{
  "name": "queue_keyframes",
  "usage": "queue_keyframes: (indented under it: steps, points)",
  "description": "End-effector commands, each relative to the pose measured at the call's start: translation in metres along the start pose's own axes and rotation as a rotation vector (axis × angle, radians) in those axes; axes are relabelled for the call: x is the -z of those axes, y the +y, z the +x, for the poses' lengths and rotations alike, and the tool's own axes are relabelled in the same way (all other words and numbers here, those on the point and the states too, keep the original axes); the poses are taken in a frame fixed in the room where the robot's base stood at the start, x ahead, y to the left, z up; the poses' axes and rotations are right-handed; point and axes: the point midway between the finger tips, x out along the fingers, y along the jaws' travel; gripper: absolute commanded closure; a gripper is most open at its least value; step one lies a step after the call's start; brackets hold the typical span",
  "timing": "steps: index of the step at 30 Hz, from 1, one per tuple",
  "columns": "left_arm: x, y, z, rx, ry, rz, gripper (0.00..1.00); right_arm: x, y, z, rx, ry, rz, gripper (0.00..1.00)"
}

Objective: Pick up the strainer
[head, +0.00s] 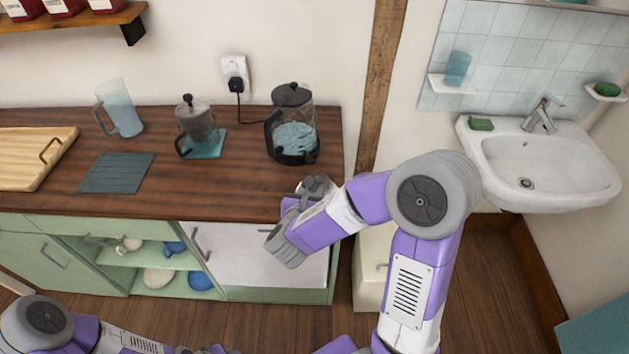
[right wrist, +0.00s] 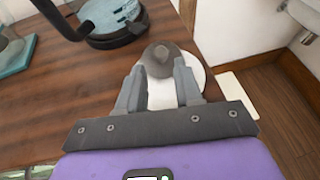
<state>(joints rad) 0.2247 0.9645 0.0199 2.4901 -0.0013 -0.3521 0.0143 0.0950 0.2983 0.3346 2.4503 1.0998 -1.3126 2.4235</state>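A small grey round piece, which looks like the strainer (right wrist: 160,58), sits on a white round dish (right wrist: 197,72) near the right end of the wooden counter (head: 235,180). In the head view the strainer (head: 318,183) is partly hidden by my right gripper (head: 306,192). In the right wrist view my right gripper (right wrist: 160,80) is open, with its fingers on either side of the strainer. Contact between fingers and strainer cannot be made out. My left arm shows at the bottom left of the head view; its gripper is out of view.
A kettle (head: 293,137) stands behind the strainer. A lidded press pot (head: 195,120), a blue jug (head: 122,108), a slate mat (head: 117,173) and a wooden board (head: 30,150) are further left. The counter's right edge is close to my right gripper. A sink (head: 540,165) hangs at the right.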

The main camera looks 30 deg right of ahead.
Motion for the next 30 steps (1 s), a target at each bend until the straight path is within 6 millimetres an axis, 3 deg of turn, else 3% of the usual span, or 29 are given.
queue_keyframes:
  steps: [12, 21, 28, 30]
  points:
    - [0.0, -0.003, 0.007, 0.0, -0.001, 0.0, 0.57, 0.003, 0.001, 0.057, 0.0, 0.003, -0.005, 0.65]
    - [0.0, -0.003, 0.007, 0.0, -0.001, 0.0, 0.57, 0.002, 0.001, 0.062, -0.002, 0.002, -0.007, 0.65]
    - [0.0, -0.003, 0.007, 0.0, -0.001, 0.0, 0.57, 0.002, 0.001, 0.062, -0.002, 0.002, -0.007, 0.99]
    - [0.0, -0.003, 0.007, 0.0, -0.001, 0.0, 0.57, 0.002, 0.001, 0.062, -0.002, 0.002, -0.007, 1.0]
